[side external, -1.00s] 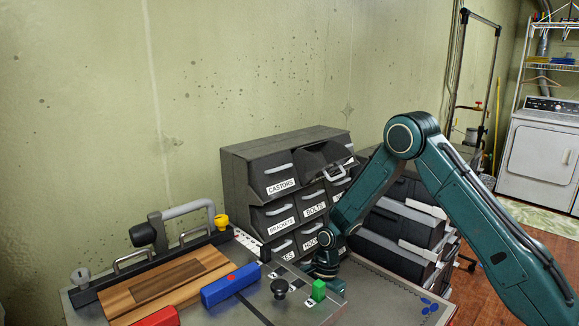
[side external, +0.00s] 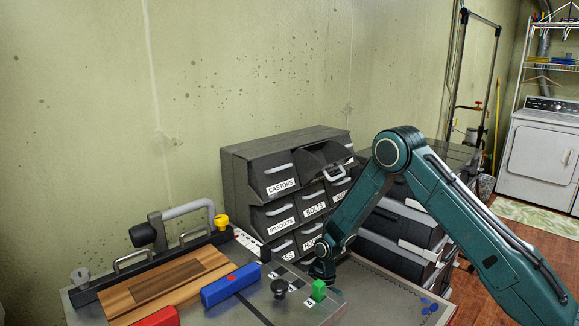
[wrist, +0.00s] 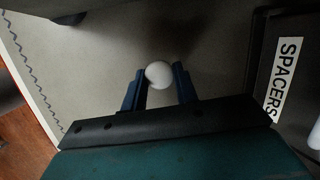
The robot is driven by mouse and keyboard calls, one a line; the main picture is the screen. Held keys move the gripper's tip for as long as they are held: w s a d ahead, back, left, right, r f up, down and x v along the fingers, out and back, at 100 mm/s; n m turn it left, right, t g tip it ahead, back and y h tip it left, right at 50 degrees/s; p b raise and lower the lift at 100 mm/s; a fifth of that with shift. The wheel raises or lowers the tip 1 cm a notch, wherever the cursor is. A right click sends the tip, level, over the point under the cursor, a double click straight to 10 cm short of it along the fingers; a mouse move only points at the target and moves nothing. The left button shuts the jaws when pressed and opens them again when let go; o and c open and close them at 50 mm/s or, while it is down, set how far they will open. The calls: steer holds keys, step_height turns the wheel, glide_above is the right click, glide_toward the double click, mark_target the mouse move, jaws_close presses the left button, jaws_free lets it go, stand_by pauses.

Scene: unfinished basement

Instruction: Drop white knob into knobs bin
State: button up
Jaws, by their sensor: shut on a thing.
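In the wrist view the white knob (wrist: 158,74) is a small pale ball between the dark blue fingers of my gripper (wrist: 160,78), which is shut on it. In the side view my gripper (side external: 321,276) is low over the bench, in front of the bin cabinet and behind the green block; the knob is hidden there. The dark bin cabinet (side external: 240,165) has labelled bins, with CASTORS and BOLTS readable. One top-row bin (side external: 322,158) is tilted open, and its label is not visible. I cannot read a KNOBS label.
The bench holds a green block (side external: 318,290), a black knob (side external: 279,288), a blue block (side external: 230,285), a red block (side external: 157,318) and a wooden board (side external: 165,284) with handles behind. A SPACERS bin label (wrist: 287,78) shows close at right in the wrist view. Drawers stand right of the cabinet.

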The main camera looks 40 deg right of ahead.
steer(key=shift+f, duration=0.15)
steer(key=o, duration=0.9)
steer(key=shift+o, duration=0.2)
steer(key=v, duration=1.2)
steer(key=shift+r, duration=0.2)
